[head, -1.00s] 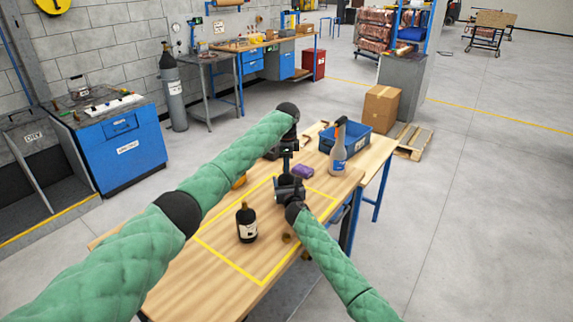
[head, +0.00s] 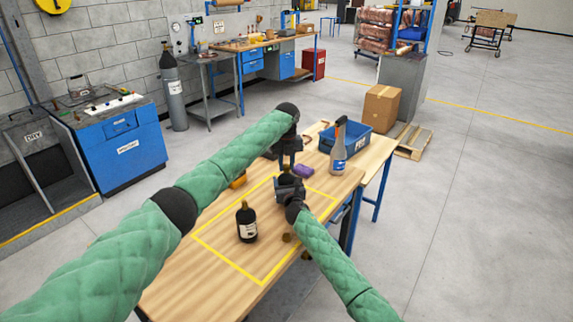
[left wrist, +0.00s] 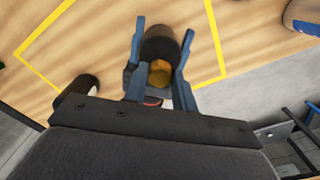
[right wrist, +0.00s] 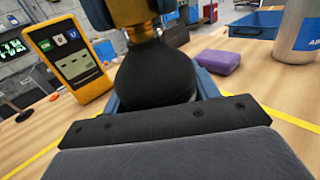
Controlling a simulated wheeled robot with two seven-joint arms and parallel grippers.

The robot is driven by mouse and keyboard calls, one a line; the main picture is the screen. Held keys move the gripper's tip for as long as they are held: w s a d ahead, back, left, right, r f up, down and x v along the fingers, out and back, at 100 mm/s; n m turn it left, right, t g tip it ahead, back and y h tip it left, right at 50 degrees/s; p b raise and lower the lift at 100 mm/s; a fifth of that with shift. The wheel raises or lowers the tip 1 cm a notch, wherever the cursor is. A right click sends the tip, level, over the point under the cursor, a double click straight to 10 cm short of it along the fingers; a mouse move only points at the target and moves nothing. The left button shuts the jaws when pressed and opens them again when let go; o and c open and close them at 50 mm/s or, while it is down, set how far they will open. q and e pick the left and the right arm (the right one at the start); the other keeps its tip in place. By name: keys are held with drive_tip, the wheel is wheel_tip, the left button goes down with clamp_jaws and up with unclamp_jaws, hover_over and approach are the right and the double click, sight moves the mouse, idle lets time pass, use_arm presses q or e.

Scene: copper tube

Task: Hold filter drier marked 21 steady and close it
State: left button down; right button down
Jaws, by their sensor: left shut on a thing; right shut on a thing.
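A black drier body (right wrist: 155,75) with a brass top (right wrist: 135,14) stands upright in my right gripper (right wrist: 158,92), which is shut on the body. My left gripper (left wrist: 160,68) comes from above, shut at the brass top, which shows as a gold disc (left wrist: 159,76) between its fingers. In the head view my left gripper (head: 287,165) is directly over my right gripper (head: 290,188), and the arms hide most of the drier. No number is readable on it. A second black bottle (head: 247,224) with a white label stands apart, its print too small to read.
A yellow meter (right wrist: 68,58), a purple block (right wrist: 233,60), a blue bin (head: 347,139) and a grey bottle (head: 338,152) with a blue label are nearby. Yellow tape (head: 228,265) frames the work area. The table front left is clear.

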use_arm(q)
drive_tip(key=c, duration=1.1)
unclamp_jaws()
drive_tip(key=shift+r, duration=0.1)
drive_tip(key=shift+r, duration=2.15)
drive_tip(key=shift+c, duration=0.4)
